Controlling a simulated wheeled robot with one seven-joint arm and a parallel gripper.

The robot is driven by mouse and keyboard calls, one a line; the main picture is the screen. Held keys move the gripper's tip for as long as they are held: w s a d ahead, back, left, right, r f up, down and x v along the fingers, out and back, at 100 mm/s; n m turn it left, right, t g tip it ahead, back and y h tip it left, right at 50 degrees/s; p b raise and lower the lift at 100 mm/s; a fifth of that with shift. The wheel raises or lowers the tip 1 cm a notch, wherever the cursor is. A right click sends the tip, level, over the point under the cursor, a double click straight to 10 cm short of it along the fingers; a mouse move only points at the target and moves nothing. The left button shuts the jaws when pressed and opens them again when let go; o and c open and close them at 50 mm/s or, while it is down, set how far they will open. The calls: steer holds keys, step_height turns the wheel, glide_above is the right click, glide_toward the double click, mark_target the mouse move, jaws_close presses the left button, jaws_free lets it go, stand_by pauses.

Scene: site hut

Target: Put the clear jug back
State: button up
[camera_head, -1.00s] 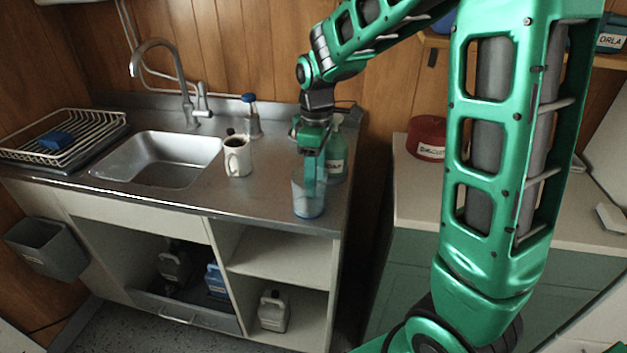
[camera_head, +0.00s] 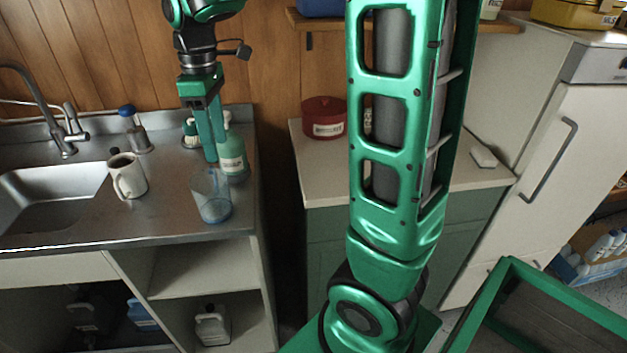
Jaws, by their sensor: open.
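The clear jug (camera_head: 211,198), see-through with a bluish base, stands upright on the steel sink counter (camera_head: 90,222), near its right end. My gripper (camera_head: 211,158) points down just above the jug's rim, open and empty. Its fingers overlap one another in this view, so the gap between them is hard to see. The tips appear clear of the jug.
A white mug (camera_head: 127,177) and a blue-topped brush (camera_head: 135,130) stand to the left, by the sink (camera_head: 45,195). A red tin (camera_head: 323,117) sits on the worktop (camera_head: 313,165) across a gap.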

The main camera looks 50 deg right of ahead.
steer(key=s+d+f+m, duration=0.2)
steer(key=s+d+m, duration=0.2)
steer(key=s, duration=0.5)
steer(key=s+d+f+m, duration=0.2)
steer(key=s+d+m, duration=0.2)
steer(key=s+m, duration=0.2)
steer(key=s+d+f+m, duration=0.3)
steer(key=s+d+m, duration=0.1)
steer(key=s, duration=0.7)
steer(key=shift+s+d+m, duration=0.2)
steer(key=shift+s+m, duration=0.1)
steer(key=shift+m, duration=0.5)
